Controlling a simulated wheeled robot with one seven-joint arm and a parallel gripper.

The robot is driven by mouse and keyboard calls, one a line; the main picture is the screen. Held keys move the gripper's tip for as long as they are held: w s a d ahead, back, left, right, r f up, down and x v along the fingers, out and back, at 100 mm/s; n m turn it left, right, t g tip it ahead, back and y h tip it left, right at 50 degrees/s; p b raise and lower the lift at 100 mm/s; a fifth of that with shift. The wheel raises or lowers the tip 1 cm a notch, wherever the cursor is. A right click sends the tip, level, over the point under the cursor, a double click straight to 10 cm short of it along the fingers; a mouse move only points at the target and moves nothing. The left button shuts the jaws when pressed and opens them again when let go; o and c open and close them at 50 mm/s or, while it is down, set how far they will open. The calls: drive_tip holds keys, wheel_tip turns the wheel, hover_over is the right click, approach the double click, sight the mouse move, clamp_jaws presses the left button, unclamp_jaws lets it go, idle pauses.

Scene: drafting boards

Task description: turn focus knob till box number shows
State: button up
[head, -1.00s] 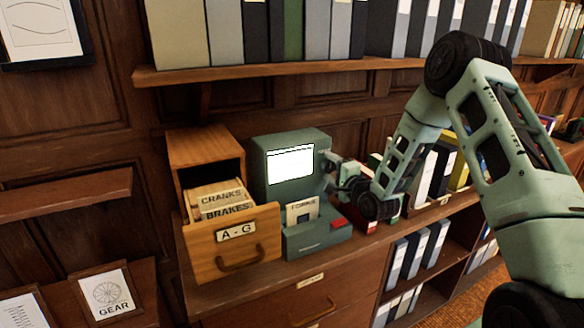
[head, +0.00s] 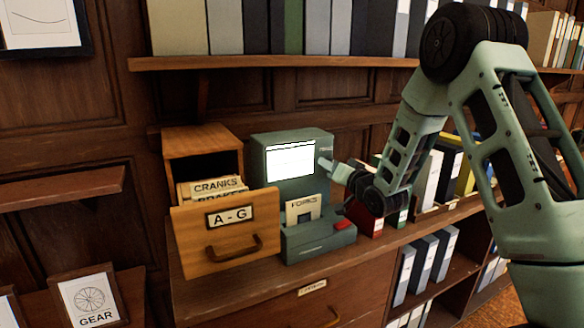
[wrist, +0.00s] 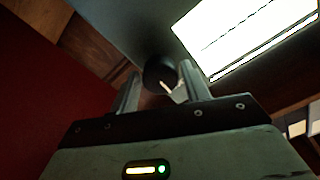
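The green reader machine (head: 262,185) stands on the cabinet top. Its lit screen (head: 290,160) is mostly white, with faint lines near the top; no number is readable. The screen also shows in the wrist view (wrist: 245,35). A dark round focus knob (wrist: 160,72) sits on the machine's side. My gripper (wrist: 160,80) is open, its fingers on either side of the knob's outline, close to it; contact cannot be told. In the head view my gripper (head: 326,165) is at the machine's right side, where the knob is hidden.
An open wooden card drawer (head: 195,245), labelled A - G, juts out left of the machine. A card (head: 303,210) stands in the machine's front, with a red piece (head: 343,224) beside it. A shelf (head: 300,62) runs above.

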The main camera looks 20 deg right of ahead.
drive_tip(key=c, duration=0.5)
drive_tip(key=shift+c, duration=0.2)
drive_tip(key=m, duration=0.6)
drive_tip(key=shift+p, duration=0.35)
